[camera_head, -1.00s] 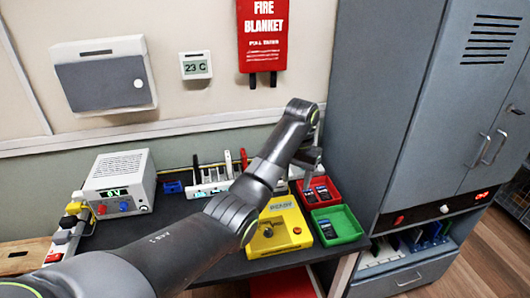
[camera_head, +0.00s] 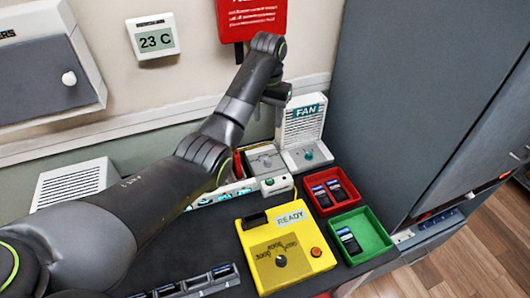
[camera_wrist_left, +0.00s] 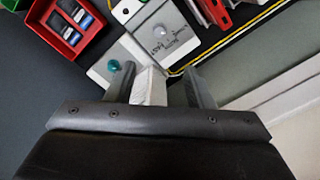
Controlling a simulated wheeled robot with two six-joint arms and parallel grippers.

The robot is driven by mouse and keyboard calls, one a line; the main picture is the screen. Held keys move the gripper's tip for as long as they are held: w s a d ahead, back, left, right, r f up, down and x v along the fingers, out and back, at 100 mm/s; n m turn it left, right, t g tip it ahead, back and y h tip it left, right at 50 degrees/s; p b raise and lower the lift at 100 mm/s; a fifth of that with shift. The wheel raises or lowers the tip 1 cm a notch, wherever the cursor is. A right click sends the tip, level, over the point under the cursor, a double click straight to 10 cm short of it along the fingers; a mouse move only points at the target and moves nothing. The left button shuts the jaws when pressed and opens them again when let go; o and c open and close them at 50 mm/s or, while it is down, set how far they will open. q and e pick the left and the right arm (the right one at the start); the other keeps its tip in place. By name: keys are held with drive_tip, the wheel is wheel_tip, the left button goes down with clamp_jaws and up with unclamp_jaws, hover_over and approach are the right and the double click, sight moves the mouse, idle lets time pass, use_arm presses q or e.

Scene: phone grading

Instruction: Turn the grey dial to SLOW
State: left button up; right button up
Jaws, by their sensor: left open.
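The grey dial (camera_wrist_left: 160,32) is a small pale knob on a light grey plate with lettering, in the left wrist view; I cannot read its setting. In the head view the plate (camera_head: 263,160) lies behind the yellow station. Beside it is the white FAN unit (camera_head: 303,124) with a teal knob (camera_head: 309,154), which also shows in the wrist view (camera_wrist_left: 114,66). My left gripper (camera_head: 279,103) is above and behind these, by the FAN unit's upright panel. Its fingers (camera_wrist_left: 160,88) are open, with a white block, apparently the panel, seen between them. My right gripper is in neither view.
The yellow READY station (camera_head: 258,222) stands in front. Red (camera_head: 313,207) and green (camera_head: 380,238) trays with phones lie to its right, beside a tall grey cabinet (camera_head: 425,90). A white vented box (camera_head: 72,182) is behind my left arm. The wall is close behind.

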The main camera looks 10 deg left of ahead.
use_arm(q)
wheel_tip(320, 180, down, 2)
drive_tip(key=b, duration=0.2)
drive_tip(key=p, duration=0.2)
hover_over(268, 160)
wheel_tip(268, 160, down, 7)
drive_tip(key=shift+a+f, duration=0.1)
drive_tip(key=shift+f, duration=0.1)
wheel_tip(268, 160, down, 6)
drive_tip(key=shift+r, duration=0.1)
drive_tip(key=shift+f+b, duration=0.3)
drive_tip(key=shift+f, duration=0.45)
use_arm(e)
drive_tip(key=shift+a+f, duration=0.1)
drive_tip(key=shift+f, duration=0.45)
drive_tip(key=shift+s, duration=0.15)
use_arm(q)
drive_tip(key=c, duration=1)
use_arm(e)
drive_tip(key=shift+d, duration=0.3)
